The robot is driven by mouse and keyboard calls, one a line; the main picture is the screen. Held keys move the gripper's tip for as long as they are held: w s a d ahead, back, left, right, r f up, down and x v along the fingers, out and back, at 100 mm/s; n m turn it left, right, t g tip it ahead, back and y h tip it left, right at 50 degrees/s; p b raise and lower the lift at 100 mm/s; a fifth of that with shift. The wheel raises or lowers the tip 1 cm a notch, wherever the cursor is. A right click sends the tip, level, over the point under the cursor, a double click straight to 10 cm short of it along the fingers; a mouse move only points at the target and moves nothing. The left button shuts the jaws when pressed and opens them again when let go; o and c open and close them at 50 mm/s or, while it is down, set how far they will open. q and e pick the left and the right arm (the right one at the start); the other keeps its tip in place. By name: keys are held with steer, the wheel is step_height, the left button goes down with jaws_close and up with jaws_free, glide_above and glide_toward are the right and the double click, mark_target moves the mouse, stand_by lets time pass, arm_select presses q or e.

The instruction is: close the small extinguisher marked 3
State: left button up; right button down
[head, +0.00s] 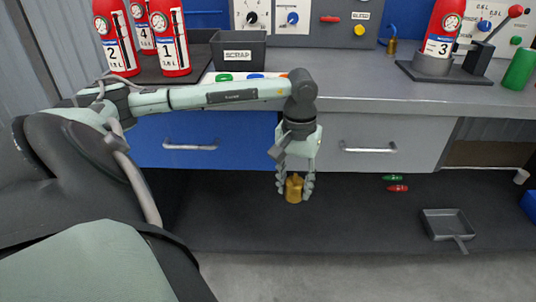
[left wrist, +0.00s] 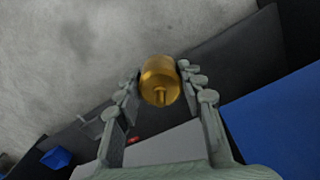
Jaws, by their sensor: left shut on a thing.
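The small red extinguisher marked 3 (head: 444,28) stands upright in a dark holder (head: 432,66) at the right of the bench. Its top is cut off by the picture's edge. My left gripper (head: 294,190) hangs in front of the bench, below the worktop, left of and well apart from this extinguisher. It is shut on a brass cylindrical piece (head: 294,187), with a finger on each side. The left wrist view shows the brass piece (left wrist: 159,80) between the fingers, with a narrower stub at one end. My right gripper is in neither view.
Extinguishers 1 (head: 170,38), 2 (head: 115,38) and 4 stand at the back left, beside the scrap bin (head: 238,52). A green cylinder (head: 520,69) is right of the holder. A dustpan (head: 447,224) and small red and green pieces lie below the bench. The front worktop is mostly clear.

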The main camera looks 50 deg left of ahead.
arm_select(q)
steer(key=w+d+r+m, duration=0.2)
steer(key=w+d+m, duration=0.1)
steer(key=d, duration=0.6)
steer(key=w+d+r+m, duration=0.2)
steer(key=w+d, duration=0.1)
steer(key=d, duration=0.6)
steer(key=shift+d+m, duration=0.15)
steer(key=shift+m, duration=0.25)
